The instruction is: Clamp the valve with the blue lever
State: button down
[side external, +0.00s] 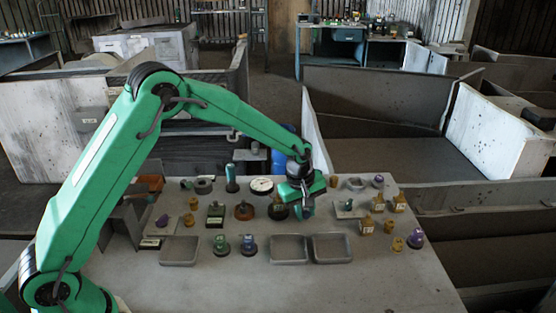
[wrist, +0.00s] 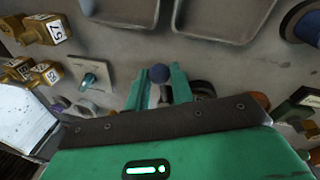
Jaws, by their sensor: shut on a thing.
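My gripper (side external: 307,207) is low over the right middle of the grey table, behind the front row of trays. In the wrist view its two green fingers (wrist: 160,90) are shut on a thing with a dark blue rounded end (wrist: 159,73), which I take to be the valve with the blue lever. The rest of that thing is hidden between the fingers and by the wrist, so I cannot tell whether it touches the table. In the side view my gripper hides most of it.
Shallow grey trays (side external: 289,235) line the table front. A plate with a teal knob (side external: 347,207) and gold numbered blocks (side external: 367,226) are to the right. Bare table lies in front.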

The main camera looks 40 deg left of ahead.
jog(key=w+n, duration=0.1)
jog(key=n, duration=0.1)
jog(key=w+d+n, duration=0.1)
jog(key=n, duration=0.1)
jog(key=shift+w+d, duration=0.1)
jog(key=shift+w, duration=0.1)
jog(key=shift+w+d+r+n, duration=0.1)
jog(key=shift+w+n, duration=0.6)
jog(key=shift+n, duration=0.45)
jog(key=shift+w+d+n, duration=0.1)
jog(key=shift+w+n, duration=0.6)
jog(key=shift+n, duration=0.45)
jog(key=c, duration=1.2)
grip_release()
jog(key=shift+a, duration=0.15)
notch_tip(320, 180, up, 8)
jog(key=s, duration=0.1)
jog(key=shift+s+f, duration=0.2)
jog(key=shift+a, duration=0.1)
jog(key=shift+c, duration=0.3)
